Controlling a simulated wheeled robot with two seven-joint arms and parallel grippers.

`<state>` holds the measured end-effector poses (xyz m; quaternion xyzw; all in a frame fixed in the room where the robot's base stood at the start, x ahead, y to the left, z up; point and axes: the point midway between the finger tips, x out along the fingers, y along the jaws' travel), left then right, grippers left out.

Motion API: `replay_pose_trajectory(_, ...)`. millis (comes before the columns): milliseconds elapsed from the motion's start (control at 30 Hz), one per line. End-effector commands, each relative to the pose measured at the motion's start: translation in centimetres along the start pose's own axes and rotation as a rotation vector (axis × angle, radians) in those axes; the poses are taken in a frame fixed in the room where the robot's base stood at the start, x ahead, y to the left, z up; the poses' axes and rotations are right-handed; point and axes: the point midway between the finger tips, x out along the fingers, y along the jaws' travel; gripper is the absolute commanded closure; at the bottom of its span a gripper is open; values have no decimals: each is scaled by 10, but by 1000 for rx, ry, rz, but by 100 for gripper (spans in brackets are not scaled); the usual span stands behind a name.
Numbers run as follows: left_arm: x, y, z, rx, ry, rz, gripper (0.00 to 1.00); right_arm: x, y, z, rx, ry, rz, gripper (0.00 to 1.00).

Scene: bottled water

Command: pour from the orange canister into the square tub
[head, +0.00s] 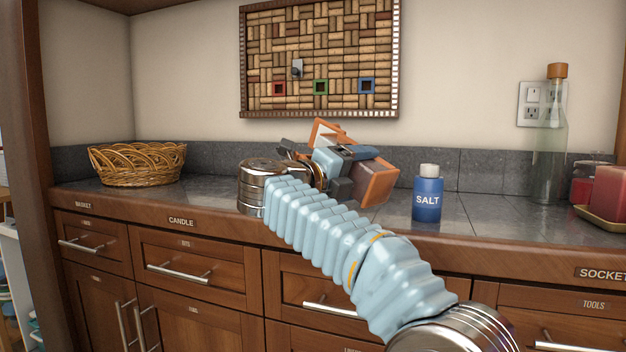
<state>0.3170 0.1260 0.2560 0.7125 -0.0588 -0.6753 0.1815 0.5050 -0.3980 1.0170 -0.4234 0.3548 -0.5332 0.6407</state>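My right arm reaches in from the lower right, and its gripper (345,165) is over the counter near the back wall. Orange-brown, boxy pieces (378,183) show at the gripper, one on its right and a frame-like one (326,131) above it. I cannot tell whether they are the orange canister, the square tub or parts of the gripper. The gripper's fingers are not clear, so its opening cannot be read. No square tub can be made out with certainty. My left gripper is not in view.
A blue salt bottle (427,198) stands close right of the gripper. A wicker basket (137,164) is at the left. A tall glass bottle (550,140) and a red block-like candle (609,192) on a tray are at the right. The counter (490,213) between is clear.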

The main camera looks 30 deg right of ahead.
Motion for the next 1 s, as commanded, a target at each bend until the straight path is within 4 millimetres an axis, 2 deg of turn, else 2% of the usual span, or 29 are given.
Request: replay_pose_trajectory(1000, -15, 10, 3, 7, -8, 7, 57, 0, -4, 5, -110, -1, -3, 81)
